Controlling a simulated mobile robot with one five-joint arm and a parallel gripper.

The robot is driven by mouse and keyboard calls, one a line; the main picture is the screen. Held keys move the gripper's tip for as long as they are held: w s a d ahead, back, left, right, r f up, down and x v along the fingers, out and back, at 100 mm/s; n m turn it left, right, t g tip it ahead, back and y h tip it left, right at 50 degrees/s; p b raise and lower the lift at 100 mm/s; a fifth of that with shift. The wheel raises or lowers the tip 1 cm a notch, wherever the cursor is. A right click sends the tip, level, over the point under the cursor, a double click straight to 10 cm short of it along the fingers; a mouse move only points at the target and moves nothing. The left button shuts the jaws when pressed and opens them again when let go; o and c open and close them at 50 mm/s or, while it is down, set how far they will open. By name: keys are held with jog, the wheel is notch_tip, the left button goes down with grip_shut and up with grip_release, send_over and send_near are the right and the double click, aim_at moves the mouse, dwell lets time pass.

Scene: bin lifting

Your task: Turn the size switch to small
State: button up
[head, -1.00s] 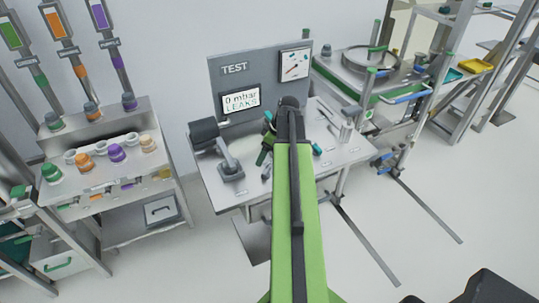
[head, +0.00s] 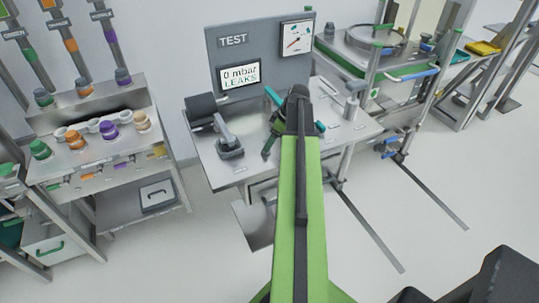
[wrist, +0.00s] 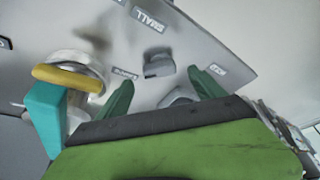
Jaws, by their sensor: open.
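In the wrist view, a small grey knob (wrist: 158,65), which looks like the size switch, stands on the grey worktop. A SMALL label (wrist: 148,20) is above it in the picture. A second label (wrist: 125,73), too blurred to read surely, is to its left, and a SIZE label (wrist: 217,70) is to its right. My gripper (wrist: 164,92) is open and empty. Its two green fingers show on either side below the knob, apart from it. A second grey piece (wrist: 178,97) shows partly between the fingers. In the head view my arm hides the knob.
The test bench (head: 225,172) carries a grey clamp-like device (head: 228,145) at left and a screen (head: 239,75) reading 0 mbar LEAKS. In the wrist view, a white cylinder with a yellow bar (wrist: 68,76) and a teal piece (wrist: 45,115) stand close left of my gripper.

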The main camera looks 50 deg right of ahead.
jog(key=b+x, duration=0.3)
jog(key=x, duration=0.2)
jog(key=shift+r, duration=0.1)
